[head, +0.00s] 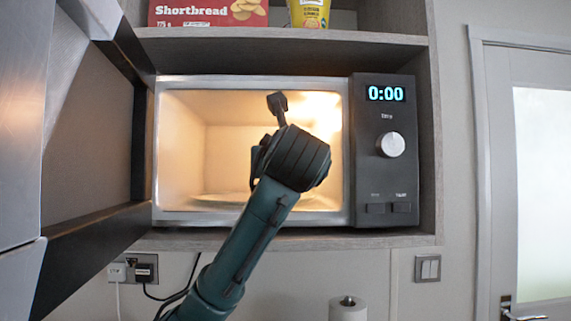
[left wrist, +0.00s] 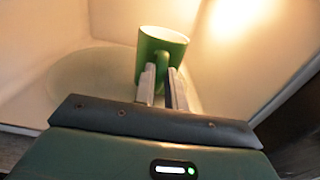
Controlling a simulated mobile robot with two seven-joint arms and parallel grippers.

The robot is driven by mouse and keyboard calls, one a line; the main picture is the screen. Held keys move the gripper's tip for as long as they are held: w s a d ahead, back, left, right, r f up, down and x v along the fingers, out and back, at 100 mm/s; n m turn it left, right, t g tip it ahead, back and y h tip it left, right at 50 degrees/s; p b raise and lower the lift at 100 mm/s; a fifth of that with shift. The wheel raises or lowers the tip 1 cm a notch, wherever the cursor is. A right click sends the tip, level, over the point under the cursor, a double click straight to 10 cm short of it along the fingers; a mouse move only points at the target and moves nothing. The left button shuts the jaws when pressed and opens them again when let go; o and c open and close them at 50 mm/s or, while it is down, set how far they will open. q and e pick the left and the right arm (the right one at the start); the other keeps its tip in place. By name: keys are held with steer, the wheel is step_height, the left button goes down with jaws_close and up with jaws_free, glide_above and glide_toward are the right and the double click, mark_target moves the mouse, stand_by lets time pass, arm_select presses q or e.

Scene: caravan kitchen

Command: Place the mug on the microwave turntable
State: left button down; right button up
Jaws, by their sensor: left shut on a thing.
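The green mug (left wrist: 153,50) is upright, with a pale inside, in the left wrist view. My left gripper (left wrist: 162,86) is shut on its handle. The mug is inside the lit microwave (head: 249,82), in front of or over the glass turntable (left wrist: 78,75); I cannot tell whether it touches the glass. In the head view my left gripper (head: 283,150) reaches into the microwave opening and hides the mug. The turntable's left part (head: 212,199) shows on the cavity floor. My right gripper is not in view.
The microwave door (head: 95,250) stands open at the left, close to my left arm. The control panel (head: 385,150) reads 0:00. A shelf (head: 290,38) above holds a shortbread box (head: 205,12) and a yellow package (head: 309,14). A paper roll (head: 347,308) stands below.

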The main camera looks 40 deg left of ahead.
arm_select(q)
steer(key=c, duration=1.5)
jaws_free()
steer(key=shift+f, duration=0.1)
steer(key=shift+o, duration=0.2)
